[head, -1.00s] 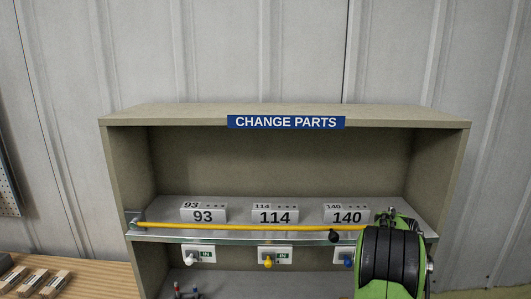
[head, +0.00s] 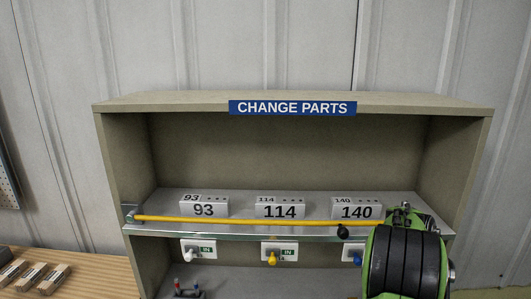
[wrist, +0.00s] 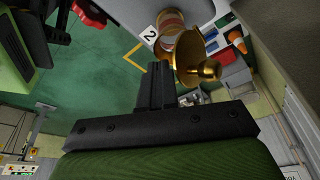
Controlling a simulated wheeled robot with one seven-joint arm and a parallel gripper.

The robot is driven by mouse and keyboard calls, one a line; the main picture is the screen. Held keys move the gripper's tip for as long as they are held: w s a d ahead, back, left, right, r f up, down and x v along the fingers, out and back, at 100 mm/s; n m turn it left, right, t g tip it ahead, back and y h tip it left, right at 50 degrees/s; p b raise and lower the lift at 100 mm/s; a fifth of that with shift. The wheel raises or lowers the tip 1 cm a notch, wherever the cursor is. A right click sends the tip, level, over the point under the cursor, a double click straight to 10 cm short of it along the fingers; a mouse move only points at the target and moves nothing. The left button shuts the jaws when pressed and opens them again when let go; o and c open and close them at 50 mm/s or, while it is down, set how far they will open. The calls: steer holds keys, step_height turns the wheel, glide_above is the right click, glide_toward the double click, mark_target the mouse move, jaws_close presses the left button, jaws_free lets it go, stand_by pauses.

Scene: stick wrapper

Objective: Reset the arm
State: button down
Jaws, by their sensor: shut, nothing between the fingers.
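My gripper (wrist: 157,72) shows in the wrist view as dark fingers pressed together, with nothing between them. It is not seen in the head view. My green and black arm (head: 405,262) stands at the lower right of the head view, in front of the right end of the cabinet. Beyond the fingers in the wrist view is a brass-coloured part with a round knob (wrist: 208,70); the fingers look apart from it, though the distance is hard to tell.
A cabinet marked CHANGE PARTS (head: 292,108) holds blocks 93 (head: 204,210), 114 (head: 280,211) and 140 (head: 356,211) on its shelf. A yellow bar (head: 250,221) runs along the shelf front. A wooden table (head: 90,280) with small blocks is at lower left.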

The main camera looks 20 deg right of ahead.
steer(key=shift+s+a+f+b, duration=0.2)
steer(key=shift+s+a+b, duration=0.15)
steer(key=shift+s, duration=0.7)
steer(key=w+a+r+n+t, duration=0.35)
steer(key=a+n, duration=0.45)
steer(key=a, duration=0.3)
steer(key=w+a+r+n+t, duration=0.2)
steer(key=a+r+n, duration=0.3)
steer(key=a+n, duration=0.5)
steer(key=s+a+n+t+y, duration=0.1)
steer(key=s+a+n, duration=0.2)
steer(key=a+n, duration=0.2)
steer(key=s+a+n+t+y, duration=0.1)
steer(key=s+a+n, duration=0.3)
steer(key=a, duration=0.7)
steer(key=shift+n+t, duration=0.45)
steer(key=shift+n, duration=0.75)
steer(key=shift+w+d, duration=0.1)
steer(key=shift+w, duration=0.05)
